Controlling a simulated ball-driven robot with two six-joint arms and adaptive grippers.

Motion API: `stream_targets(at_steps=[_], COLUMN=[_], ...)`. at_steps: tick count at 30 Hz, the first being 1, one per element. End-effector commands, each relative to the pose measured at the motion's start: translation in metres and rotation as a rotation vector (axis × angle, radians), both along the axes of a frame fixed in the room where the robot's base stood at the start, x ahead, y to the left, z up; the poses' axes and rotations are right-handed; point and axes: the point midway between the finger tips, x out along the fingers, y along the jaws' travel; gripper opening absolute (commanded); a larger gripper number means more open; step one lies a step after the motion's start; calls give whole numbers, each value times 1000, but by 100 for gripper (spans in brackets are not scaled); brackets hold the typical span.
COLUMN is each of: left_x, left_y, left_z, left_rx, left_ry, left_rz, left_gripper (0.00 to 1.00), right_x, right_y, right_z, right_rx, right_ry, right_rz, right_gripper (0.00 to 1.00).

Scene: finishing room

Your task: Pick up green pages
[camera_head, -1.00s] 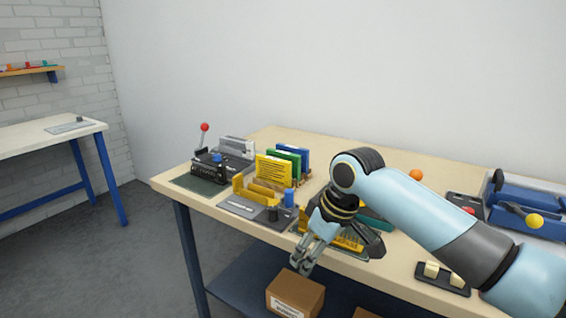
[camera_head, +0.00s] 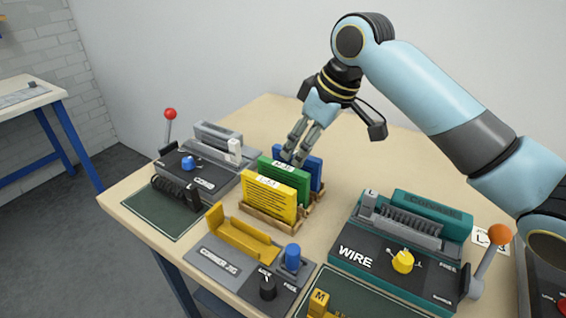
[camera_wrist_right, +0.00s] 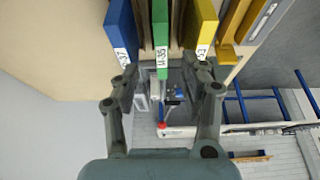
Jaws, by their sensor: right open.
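The green pages (camera_head: 285,179) stand upright in a wooden rack (camera_head: 262,222), between the yellow pages (camera_head: 268,198) in front and the blue pages (camera_head: 313,172) behind. I cannot tell if a finger touches anything. My left gripper is not in view.
A yellow corner jig (camera_head: 240,240) with a blue knob lies in front of the rack. A teal wire machine (camera_head: 400,250) stands to the right. A grey machine with a red-balled lever (camera_head: 170,114) stands left. Bare table shows behind the rack.

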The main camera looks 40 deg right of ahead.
Motion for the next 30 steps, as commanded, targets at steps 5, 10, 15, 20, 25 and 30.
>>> stream_targets(at_steps=[5, 10, 15, 20, 25, 30], left_x=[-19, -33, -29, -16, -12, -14], left_y=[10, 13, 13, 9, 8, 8], left_z=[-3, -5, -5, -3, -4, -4], left_rx=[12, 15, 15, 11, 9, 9], left_ry=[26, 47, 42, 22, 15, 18], left_rz=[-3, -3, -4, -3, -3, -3], left_gripper=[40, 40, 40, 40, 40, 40], right_x=[8, 17, 22, 31, 37, 37], right_y=[5, 8, 11, 17, 19, 19], right_z=[-25, -46, -59, -83, -98, -99], right_rx=[5, 3, 2, 3, 1, 0], right_ry=[4, 1, 2, 3, 1, 1], right_rz=[-2, -2, -1, -2, -1, 0], right_gripper=[44, 44, 44, 44, 44, 44])
